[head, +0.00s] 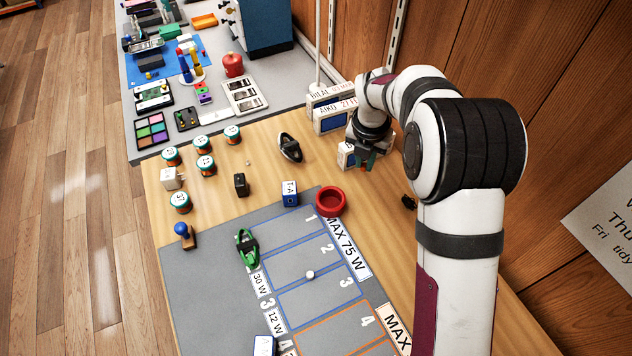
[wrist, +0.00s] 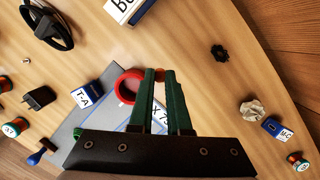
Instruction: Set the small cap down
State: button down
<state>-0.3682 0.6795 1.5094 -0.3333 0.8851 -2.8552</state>
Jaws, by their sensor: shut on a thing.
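My gripper (wrist: 160,82) has its two dark green fingers close together around a small orange-red piece, the small cap (wrist: 160,75), which shows only as a sliver at the fingertips. The fingers hide most of it. In the head view my gripper (head: 364,165) hangs over the wooden table, behind and right of the red round dish (head: 331,202). A bit of red shows at its tips there. In the wrist view the red dish (wrist: 122,90) lies just left of the fingers. The height of the cap above the table is hard to tell.
A box marked T-A (head: 290,194) stands left of the dish. A white-and-blue box (head: 345,156) is close beside my gripper. A black knobbed piece (wrist: 220,52), crumpled paper (wrist: 252,110) and an M-C box (wrist: 277,128) lie to the right. Bare wood (wrist: 190,40) lies beyond the fingertips.

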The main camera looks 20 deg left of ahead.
jog(key=shift+w+a+f+n, duration=0.1)
jog(key=shift+w+n, duration=0.2)
jog(key=shift+n, duration=0.1)
send_over(316, 181)
jog(key=f, duration=0.6)
jog(key=shift+s+f, duration=0.4)
jog(key=x, duration=0.4)
jog(key=shift+s, duration=0.4)
jog(key=shift+f, duration=0.2)
